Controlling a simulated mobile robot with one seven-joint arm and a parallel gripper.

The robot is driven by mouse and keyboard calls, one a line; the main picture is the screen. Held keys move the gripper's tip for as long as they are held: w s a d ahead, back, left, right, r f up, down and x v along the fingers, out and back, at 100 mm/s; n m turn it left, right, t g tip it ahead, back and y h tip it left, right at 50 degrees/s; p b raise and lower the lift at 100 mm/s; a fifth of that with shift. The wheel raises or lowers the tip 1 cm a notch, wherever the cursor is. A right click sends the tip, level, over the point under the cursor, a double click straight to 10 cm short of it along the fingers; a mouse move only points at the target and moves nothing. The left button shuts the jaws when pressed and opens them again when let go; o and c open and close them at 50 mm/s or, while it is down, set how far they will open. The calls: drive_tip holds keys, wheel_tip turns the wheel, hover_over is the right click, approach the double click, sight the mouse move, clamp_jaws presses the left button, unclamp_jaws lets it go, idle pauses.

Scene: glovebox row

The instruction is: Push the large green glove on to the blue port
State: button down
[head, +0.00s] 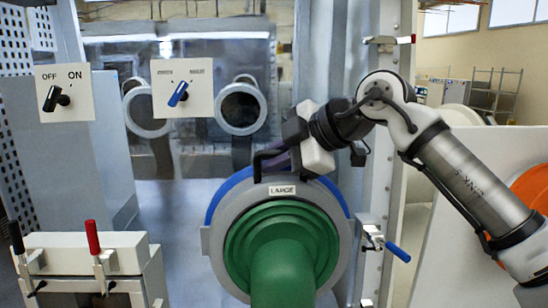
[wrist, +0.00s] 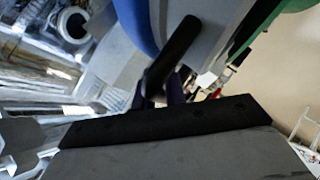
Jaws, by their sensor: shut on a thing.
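The large green glove (head: 290,245) hangs toward me from a grey ring (head: 222,238) with a "LARGE" label at its top. The blue port (head: 228,186) shows as a blue arc behind the ring's upper edge; whether the ring touches it I cannot tell. A black handle (head: 258,166) stands on top of the ring. My gripper (head: 280,163) is shut on this handle, coming from the upper right. In the wrist view the black handle (wrist: 178,50) runs between the fingers (wrist: 162,92), with the blue port (wrist: 136,24) and green glove (wrist: 258,28) beyond.
A blue-handled latch (head: 398,252) sticks out right of the ring. Two open round ports (head: 240,106) sit in the back panel. An OFF/ON switch (head: 57,98) and a blue switch (head: 178,94) are on the left. A box with red and black levers (head: 92,238) stands lower left.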

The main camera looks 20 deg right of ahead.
drive_tip(key=c, duration=1.4)
unclamp_jaws()
drive_tip(key=shift+w, duration=0.15)
drive_tip(key=shift+o, duration=0.2)
drive_tip(key=b+v, duration=0.3)
drive_tip(key=v, duration=1.1)
drive_tip(key=shift+f, duration=0.15)
